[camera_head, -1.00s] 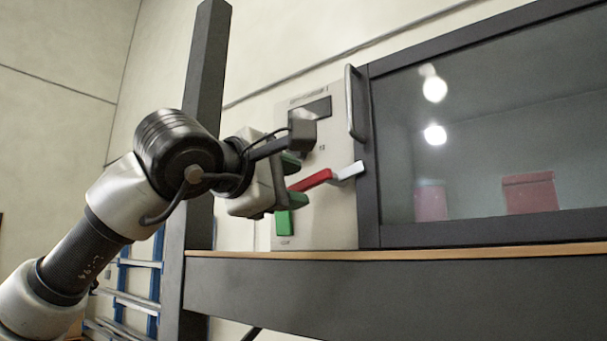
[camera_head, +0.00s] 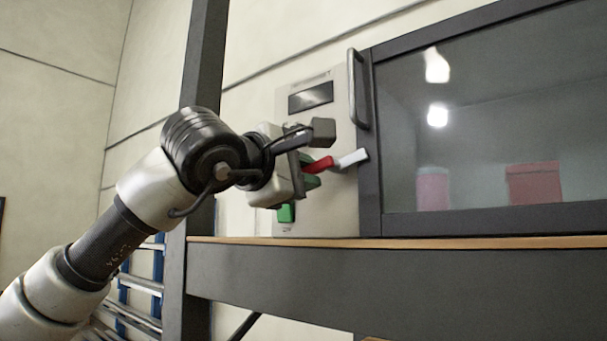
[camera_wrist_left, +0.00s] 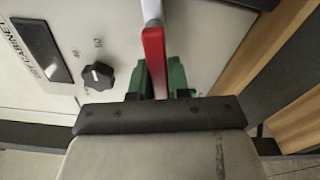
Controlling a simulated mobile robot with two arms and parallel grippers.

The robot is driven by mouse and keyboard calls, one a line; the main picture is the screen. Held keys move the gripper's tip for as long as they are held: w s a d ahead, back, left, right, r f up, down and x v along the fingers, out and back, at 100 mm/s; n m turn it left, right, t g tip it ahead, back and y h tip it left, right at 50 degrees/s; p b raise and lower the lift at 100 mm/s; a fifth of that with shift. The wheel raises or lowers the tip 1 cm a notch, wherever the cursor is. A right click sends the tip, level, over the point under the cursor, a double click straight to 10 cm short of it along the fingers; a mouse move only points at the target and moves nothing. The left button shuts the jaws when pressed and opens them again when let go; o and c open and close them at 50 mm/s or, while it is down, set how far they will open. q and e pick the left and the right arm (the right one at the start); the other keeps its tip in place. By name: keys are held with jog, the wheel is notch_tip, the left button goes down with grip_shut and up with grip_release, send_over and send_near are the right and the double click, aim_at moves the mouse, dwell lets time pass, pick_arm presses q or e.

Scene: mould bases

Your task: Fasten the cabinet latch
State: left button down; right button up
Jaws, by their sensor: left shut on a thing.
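The cabinet latch is a lever with a red grip (camera_head: 321,164) and a pale metal end (camera_head: 351,158) at the edge of the dark door frame. In the left wrist view, the red grip (camera_wrist_left: 154,62) runs between the green fingertips, and the pale end (camera_wrist_left: 151,9) points away at the top. My left gripper (camera_head: 308,172) is shut on the red grip, in front of the cabinet's light panel. The gripper body hides the near end of the grip. My right gripper is not in view.
The cabinet has a glazed door (camera_head: 480,130) with a vertical handle (camera_head: 357,90). Its light panel (camera_head: 340,205) bears a dark display (camera_head: 311,97) and a green block (camera_head: 286,212). The wrist view shows a black knob (camera_wrist_left: 97,75). A dark post (camera_head: 203,60) stands behind my arm.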

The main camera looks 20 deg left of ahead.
pick_arm(q)
jog(key=shift+r+m+p, duration=0.3)
jog(key=shift+m+p, duration=0.1)
jog(key=shift+m, duration=0.2)
jog(key=shift+r+m+p, duration=0.2)
jog(key=shift+m+p, duration=0.1)
jog(key=shift+m, duration=0.6)
jog(key=c, duration=1.1)
grip_release()
jog(key=shift+s, duration=0.1)
jog(key=shift+s+a, duration=0.1)
jog(key=b+v, duration=0.4)
jog(key=v, duration=0.6)
jog(key=shift+s+b, duration=0.3)
